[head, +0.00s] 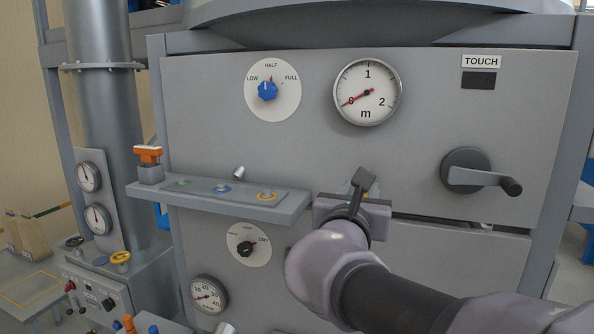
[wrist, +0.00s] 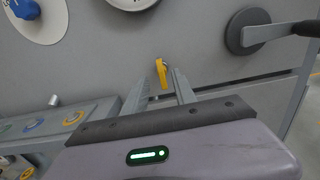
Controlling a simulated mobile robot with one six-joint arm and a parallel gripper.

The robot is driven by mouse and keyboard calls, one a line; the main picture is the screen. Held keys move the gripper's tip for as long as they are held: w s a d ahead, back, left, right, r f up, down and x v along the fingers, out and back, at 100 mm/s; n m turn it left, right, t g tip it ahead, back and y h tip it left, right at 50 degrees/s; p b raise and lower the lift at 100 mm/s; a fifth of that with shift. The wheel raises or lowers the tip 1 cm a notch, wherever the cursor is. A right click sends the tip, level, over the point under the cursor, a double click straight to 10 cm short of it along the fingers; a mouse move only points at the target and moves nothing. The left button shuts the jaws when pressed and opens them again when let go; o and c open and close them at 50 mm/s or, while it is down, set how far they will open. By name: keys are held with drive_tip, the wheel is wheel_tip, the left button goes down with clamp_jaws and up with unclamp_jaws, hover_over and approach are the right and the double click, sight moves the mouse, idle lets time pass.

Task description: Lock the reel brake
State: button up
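No label in view names the reel brake, so I cannot tell for certain which part it is. A small yellow piece (wrist: 160,73) stands out from the grey panel in the wrist view. It appears ahead of and between the fingertips of my gripper (wrist: 167,82), which are apart with a gap between them. I cannot tell whether either finger touches it. In the head view my gripper (head: 361,183) is in front of the panel's lower middle and hides most of that spot.
A shelf (head: 295,205) with coloured rings juts out left of my gripper, with an orange-handled piece (head: 148,155) at its left end. Above are a blue knob (head: 267,90) and a gauge (head: 367,92). A dark TOUCH pad (head: 479,80) is at upper right.

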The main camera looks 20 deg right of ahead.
drive_tip(key=p+x, duration=0.1)
drive_tip(key=x, duration=0.8)
clamp_jaws()
